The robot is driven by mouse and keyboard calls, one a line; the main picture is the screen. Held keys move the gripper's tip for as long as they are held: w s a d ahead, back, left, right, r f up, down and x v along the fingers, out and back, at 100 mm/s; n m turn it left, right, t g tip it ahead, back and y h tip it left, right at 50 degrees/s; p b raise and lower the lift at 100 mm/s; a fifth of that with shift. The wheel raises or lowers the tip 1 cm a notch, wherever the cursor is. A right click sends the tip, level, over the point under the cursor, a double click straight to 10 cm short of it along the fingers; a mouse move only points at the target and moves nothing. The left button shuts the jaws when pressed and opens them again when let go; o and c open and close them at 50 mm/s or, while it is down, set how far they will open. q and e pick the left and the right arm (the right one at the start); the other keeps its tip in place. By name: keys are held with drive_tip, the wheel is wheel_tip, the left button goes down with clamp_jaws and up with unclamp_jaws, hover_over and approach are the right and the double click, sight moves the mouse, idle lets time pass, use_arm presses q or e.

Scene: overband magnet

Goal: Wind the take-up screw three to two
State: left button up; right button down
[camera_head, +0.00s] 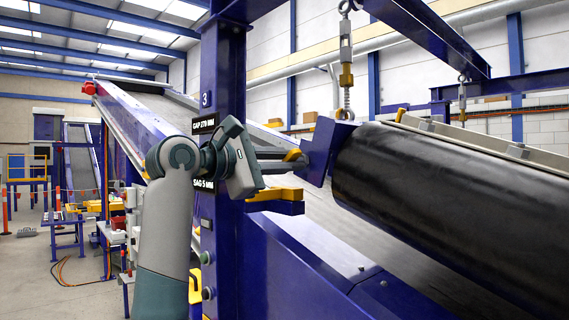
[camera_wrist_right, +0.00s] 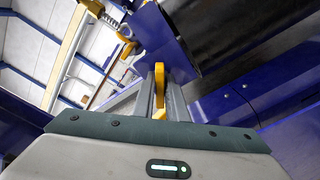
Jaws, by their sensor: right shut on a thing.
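My right gripper (camera_head: 296,166) reaches in front of the blue column toward the blue end plate of the magnet. In the right wrist view its two grey fingers (camera_wrist_right: 160,90) are closed around a yellow handle (camera_wrist_right: 159,78). Only a small part of the yellow handle (camera_head: 292,155) shows behind the fingers in the head view. I cannot make out the thread of a take-up screw; fingers and plate hide that area. A display on the column reads GAP 270 MM (camera_head: 204,123), and a lower one reads SAG 5 MM (camera_head: 204,184). My left gripper is not in view.
The big black belt roll (camera_head: 455,205) fills the right side. A yellow block on a blue bracket (camera_head: 276,196) sticks out just below my gripper. The blue column (camera_head: 223,80) stands close behind my wrist. A hanger (camera_head: 346,75) drops beside the end plate.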

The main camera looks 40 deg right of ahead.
drive_tip(key=shift+f, duration=0.1)
drive_tip(key=m, duration=0.2)
drive_tip(key=shift+m+b, duration=0.4)
drive_tip(key=shift+m, duration=1)
drive_tip(key=shift+m+b, duration=0.35)
drive_tip(key=shift+m, duration=0.55)
drive_tip(key=c, duration=1.7)
unclamp_jaws()
drive_tip(key=shift+a, duration=0.1)
drive_tip(key=a, duration=0.5)
drive_tip(key=s+a, duration=0.1)
drive_tip(key=a, duration=0.5)
drive_tip(key=a+p, duration=0.1)
drive_tip(key=a, duration=0.5)
drive_tip(key=shift+s+a, duration=0.1)
drive_tip(key=shift+s, duration=0.05)
